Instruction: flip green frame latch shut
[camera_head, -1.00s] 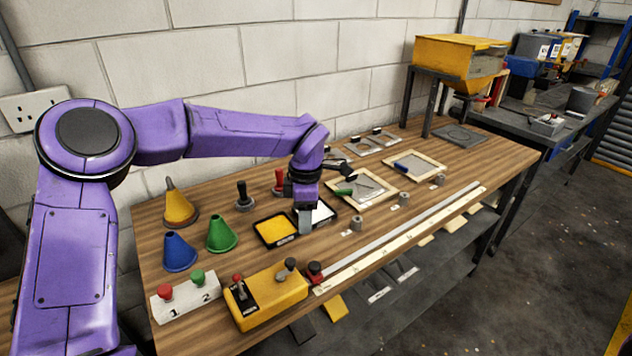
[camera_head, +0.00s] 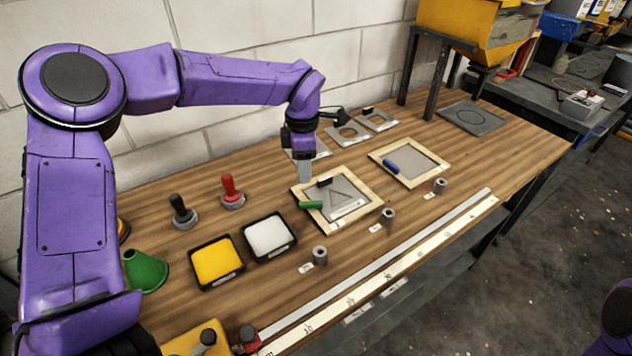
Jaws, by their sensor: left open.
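The green frame latch (camera_head: 311,205) is a small green bar at the left edge of a wooden frame (camera_head: 368,214). The frame holds a grey plate with a triangle outline (camera_head: 344,205) and a small black block on it. My left gripper (camera_head: 305,177) points down just behind and above the frame's back left corner, close to the latch. It is open, with nothing seen in it. Whether its fingertips touch the frame I cannot tell. A purple part of my right arm shows at the bottom right edge; its gripper is out of view.
A second wooden frame (camera_head: 435,178) with a blue latch (camera_head: 391,166) lies to the right. Yellow (camera_head: 217,262) and white (camera_head: 268,236) trays, black and red knobbed handles (camera_head: 231,191) stand left. Metal cylinders (camera_head: 388,217) and a long rail (camera_head: 380,272) run along the front.

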